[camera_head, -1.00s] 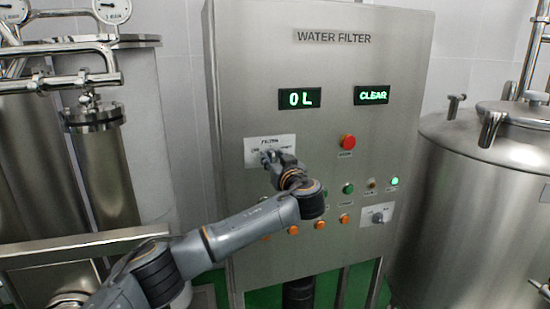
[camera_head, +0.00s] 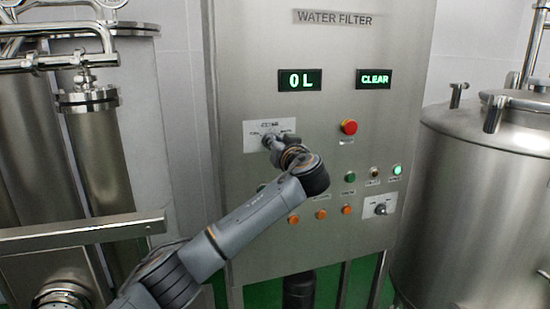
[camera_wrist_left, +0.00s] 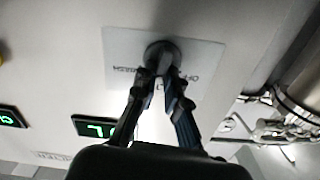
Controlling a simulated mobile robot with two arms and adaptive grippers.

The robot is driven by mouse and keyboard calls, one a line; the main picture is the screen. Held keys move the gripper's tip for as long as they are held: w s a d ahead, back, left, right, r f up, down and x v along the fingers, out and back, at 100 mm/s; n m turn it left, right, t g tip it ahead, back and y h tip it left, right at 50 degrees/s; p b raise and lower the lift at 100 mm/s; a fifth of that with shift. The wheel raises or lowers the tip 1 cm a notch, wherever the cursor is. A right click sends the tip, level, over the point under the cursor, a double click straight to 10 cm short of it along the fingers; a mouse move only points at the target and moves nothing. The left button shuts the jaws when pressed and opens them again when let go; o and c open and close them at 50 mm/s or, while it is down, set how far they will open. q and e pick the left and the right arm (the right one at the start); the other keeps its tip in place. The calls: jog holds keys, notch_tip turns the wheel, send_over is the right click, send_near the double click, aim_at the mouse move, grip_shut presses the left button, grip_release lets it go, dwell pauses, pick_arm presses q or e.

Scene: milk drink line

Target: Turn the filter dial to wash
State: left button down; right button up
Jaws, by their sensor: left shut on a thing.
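The filter dial (camera_wrist_left: 162,55) is a dark round knob on a white label plate (camera_head: 256,144) at the left of the water filter panel (camera_head: 330,60). My left gripper (camera_head: 270,140) reaches the dial, and its wrist hides much of it in the head view. In the left wrist view my left gripper (camera_wrist_left: 164,80) has both fingers closed on the dial's sides. The plate's lettering shows partly and is upside down there; I cannot read clearly where the dial points. My right gripper is not in view.
Displays read "0 L" (camera_head: 300,80) and "CLEAR" (camera_head: 374,79). A red button (camera_head: 349,127), several smaller buttons and lamps, and a second dial (camera_head: 380,209) lie to the right. A steel tank (camera_head: 480,200) stands right; pipes and cylinders (camera_head: 95,150) stand left.

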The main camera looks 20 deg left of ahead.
pick_arm(q)
jog(key=m, duration=0.3)
jog(key=m+b, duration=0.1)
jog(key=m, duration=0.2)
jog(key=m+b, duration=0.1)
jog(key=m, duration=0.3)
jog(key=shift+w+d+f, duration=0.2)
jog(key=shift+d, duration=0.15)
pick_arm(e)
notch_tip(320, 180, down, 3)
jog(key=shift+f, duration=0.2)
pick_arm(q)
jog(key=c, duration=1.4)
grip_release()
jog(key=v, duration=1.2)
